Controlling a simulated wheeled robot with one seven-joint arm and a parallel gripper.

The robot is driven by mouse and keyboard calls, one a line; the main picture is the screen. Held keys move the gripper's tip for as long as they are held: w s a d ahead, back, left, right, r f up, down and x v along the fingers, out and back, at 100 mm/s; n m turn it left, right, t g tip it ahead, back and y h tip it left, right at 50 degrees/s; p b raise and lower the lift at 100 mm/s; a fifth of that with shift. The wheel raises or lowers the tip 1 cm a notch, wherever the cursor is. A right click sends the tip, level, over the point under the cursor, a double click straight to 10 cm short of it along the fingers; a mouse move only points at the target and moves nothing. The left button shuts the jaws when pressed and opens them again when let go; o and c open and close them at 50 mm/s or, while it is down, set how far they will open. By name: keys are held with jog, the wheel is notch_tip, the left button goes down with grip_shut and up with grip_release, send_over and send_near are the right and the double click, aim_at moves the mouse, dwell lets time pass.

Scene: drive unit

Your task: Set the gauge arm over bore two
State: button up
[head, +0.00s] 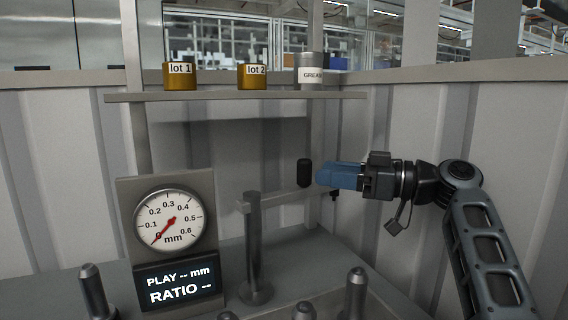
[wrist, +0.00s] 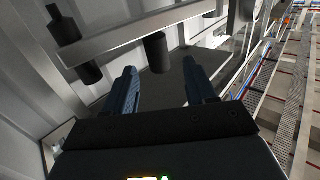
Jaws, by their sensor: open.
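The gauge arm (head: 281,200) is a grey bar reaching right from a grey upright post (head: 254,240). A black cylinder (head: 304,173) stands at its right end. My gripper (head: 318,175) has blue fingers, open, close to the right of that cylinder. In the wrist view the bar (wrist: 120,36) crosses ahead of my gripper (wrist: 160,68). A black knob (wrist: 157,50) on the bar lies between and just ahead of the fingertips, with space on both sides. Another black cylinder (wrist: 65,30) is at the bar's left end. Bore two cannot be made out.
A dial gauge (head: 168,219) stands left of the post, its needle near 0; the display (head: 178,285) shows dashes for PLAY and RATIO. Several metal pins (head: 356,290) rise along the front. A shelf (head: 230,97) above holds lot 1, lot 2 and grease tins.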

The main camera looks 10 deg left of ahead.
aim_at(296, 187)
jog(key=w+a+p, duration=0.1)
jog(key=a, duration=0.7)
jog(key=shift+w, duration=0.35)
grip_shut()
